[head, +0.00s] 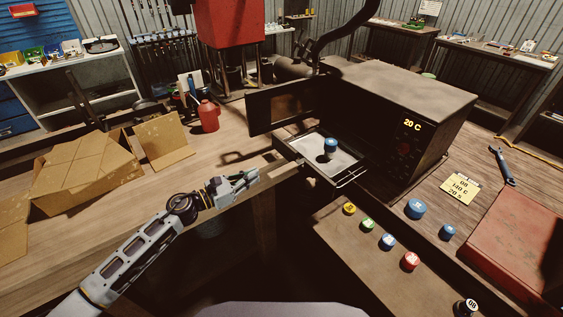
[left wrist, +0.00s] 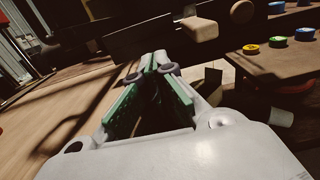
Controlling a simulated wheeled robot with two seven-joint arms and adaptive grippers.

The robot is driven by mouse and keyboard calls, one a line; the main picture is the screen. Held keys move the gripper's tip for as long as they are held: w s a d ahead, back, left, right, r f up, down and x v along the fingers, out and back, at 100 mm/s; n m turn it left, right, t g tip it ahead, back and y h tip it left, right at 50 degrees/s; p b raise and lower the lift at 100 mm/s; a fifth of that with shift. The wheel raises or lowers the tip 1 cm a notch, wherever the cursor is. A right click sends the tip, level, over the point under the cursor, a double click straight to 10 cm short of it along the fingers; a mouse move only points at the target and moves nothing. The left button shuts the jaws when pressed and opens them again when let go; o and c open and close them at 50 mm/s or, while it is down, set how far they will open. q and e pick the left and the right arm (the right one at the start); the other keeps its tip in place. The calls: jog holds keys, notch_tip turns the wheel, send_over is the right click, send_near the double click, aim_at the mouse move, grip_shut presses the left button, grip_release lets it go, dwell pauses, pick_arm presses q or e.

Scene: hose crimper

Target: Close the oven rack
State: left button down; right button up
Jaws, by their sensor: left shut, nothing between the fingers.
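The dark oven (head: 405,110) stands on the bench, its display reading 20 C. Its door (head: 285,105) is swung open to the left. The oven rack (head: 311,152), a pale tray with a wire handle (head: 352,178) at its front, is pulled out. A blue-topped piece (head: 330,146) stands on it. My left gripper (head: 252,176) is shut and empty, to the left of the rack and apart from it, near the bench edge. Its closed fingers also show in the left wrist view (left wrist: 152,68). My right gripper is not in view.
Several coloured buttons, including a red one (head: 411,261), lie in front of the oven. A note (head: 460,188), a wrench (head: 502,166) and a red box (head: 515,245) are to the right. Cardboard (head: 85,172) and a red bottle (head: 209,116) are on the left bench.

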pick_arm(q)
jog(key=p, duration=0.2)
send_near(288, 159)
jog(key=x, duration=0.3)
jog(key=shift+w+d+r, duration=0.2)
jog(key=shift+w+d, duration=0.25)
jog(key=shift+d, duration=0.4)
jog(key=shift+p+x, duration=0.4)
jog(key=shift+x, duration=0.7)
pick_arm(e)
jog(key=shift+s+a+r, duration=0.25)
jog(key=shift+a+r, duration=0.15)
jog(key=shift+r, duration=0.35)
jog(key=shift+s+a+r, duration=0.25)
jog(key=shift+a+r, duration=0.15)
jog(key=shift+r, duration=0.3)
pick_arm(q)
jog(key=shift+f, duration=0.1)
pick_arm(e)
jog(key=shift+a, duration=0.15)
